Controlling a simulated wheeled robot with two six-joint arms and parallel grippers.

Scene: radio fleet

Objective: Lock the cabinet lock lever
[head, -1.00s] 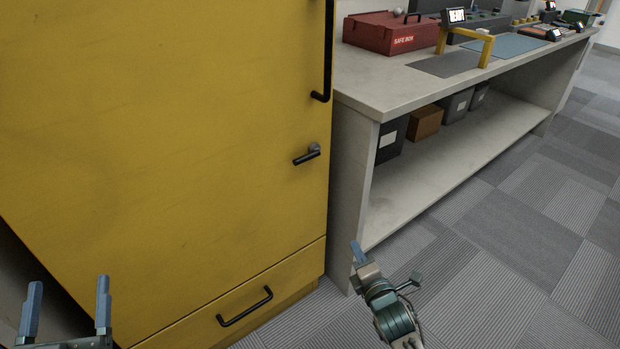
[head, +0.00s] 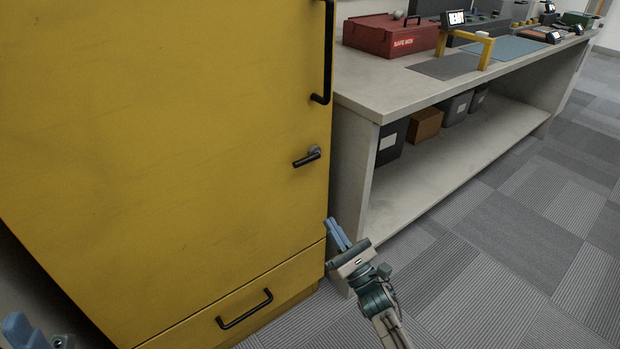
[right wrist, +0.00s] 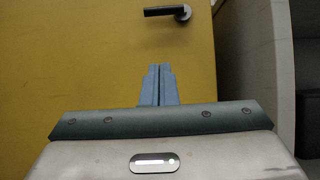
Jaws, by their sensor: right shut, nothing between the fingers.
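The cabinet lock lever (head: 307,157) is a short dark handle on the right side of the yellow cabinet door (head: 180,130). It lies roughly level, with its free end to the left of its round pivot and dipping slightly. The lever also shows at the top of the right wrist view (right wrist: 166,11). My right gripper (head: 337,232) is shut and empty, below and a little right of the lever and apart from it. Its fingers point up toward the door. My left gripper (head: 22,330) shows only partly at the lower left corner, well away from the lever.
A long black door handle (head: 328,50) is above the lever. A drawer with a black pull (head: 245,309) is below. A grey workbench (head: 400,95) stands close on the right, with a red safe box (head: 385,33) on top. Carpeted floor (head: 480,260) is open at right.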

